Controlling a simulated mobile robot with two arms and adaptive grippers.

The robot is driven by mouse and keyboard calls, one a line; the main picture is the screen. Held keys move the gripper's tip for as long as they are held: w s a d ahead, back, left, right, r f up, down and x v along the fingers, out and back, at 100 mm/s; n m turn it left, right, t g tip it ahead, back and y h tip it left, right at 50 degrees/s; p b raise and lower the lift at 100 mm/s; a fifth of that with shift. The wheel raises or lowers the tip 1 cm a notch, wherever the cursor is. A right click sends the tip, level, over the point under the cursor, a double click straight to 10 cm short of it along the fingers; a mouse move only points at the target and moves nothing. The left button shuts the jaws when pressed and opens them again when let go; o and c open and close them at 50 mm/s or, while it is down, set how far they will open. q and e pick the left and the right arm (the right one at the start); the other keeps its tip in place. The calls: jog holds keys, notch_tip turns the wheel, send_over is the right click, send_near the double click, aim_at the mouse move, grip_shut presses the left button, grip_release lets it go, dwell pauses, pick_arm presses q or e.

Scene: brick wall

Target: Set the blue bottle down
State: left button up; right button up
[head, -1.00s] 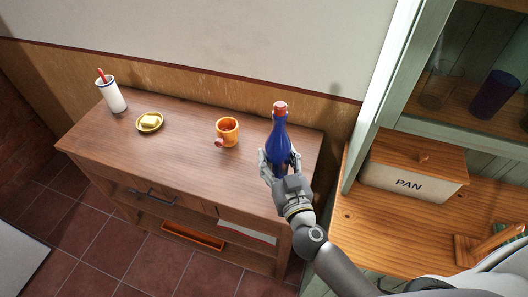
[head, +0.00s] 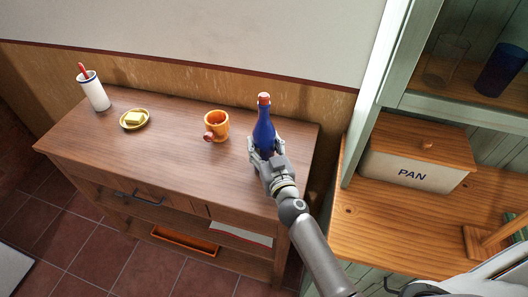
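The blue bottle (head: 264,130) has a reddish top and stands upright at the right end of the wooden sideboard (head: 170,161). My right gripper (head: 265,146) is at the bottle's lower part, with a finger on each side of it, and appears closed around it. The bottle's base is hidden behind the gripper, so I cannot tell whether it touches the tabletop. My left gripper is not in view.
An orange mug (head: 217,126) stands left of the bottle. A small yellow dish (head: 134,119) and a white cup (head: 96,93) are farther left. A cabinet with a PAN box (head: 414,168) is close on the right. The sideboard's front middle is clear.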

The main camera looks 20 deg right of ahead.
jog(key=shift+f, duration=0.25)
jog(key=shift+r, duration=0.1)
jog(key=o, duration=1.2)
jog(key=shift+f, duration=0.35)
jog(key=o, duration=0.4)
jog(key=shift+s+r, duration=0.1)
jog(key=shift+r, duration=0.1)
